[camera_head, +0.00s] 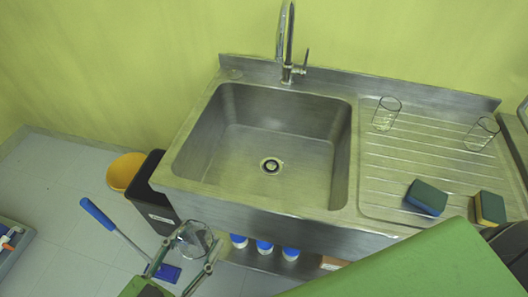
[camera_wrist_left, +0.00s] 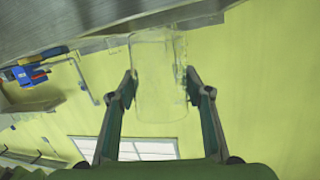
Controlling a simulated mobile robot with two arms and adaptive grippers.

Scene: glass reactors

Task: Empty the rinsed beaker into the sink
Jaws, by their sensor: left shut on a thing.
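A clear glass beaker (camera_head: 192,238) is held in my left gripper (camera_head: 183,268), in front of the sink's front left corner and outside the basin. In the left wrist view the beaker (camera_wrist_left: 158,78) sits between the two fingers of the gripper (camera_wrist_left: 158,88), which touch its sides. I cannot tell if liquid is in it. The steel sink (camera_head: 265,187) has an empty-looking basin with a round drain (camera_head: 271,165) and a tap (camera_head: 288,45) at the back. My right gripper does not show.
Two glass beakers stand on the ribbed drainboard, one near the basin (camera_head: 386,113) and one at the right (camera_head: 481,133). Two sponges (camera_head: 426,197) (camera_head: 490,208) lie at its front. A black bin (camera_head: 150,190) and a yellow bucket (camera_head: 124,171) stand left of the sink. White bottles with blue caps (camera_head: 263,247) are below.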

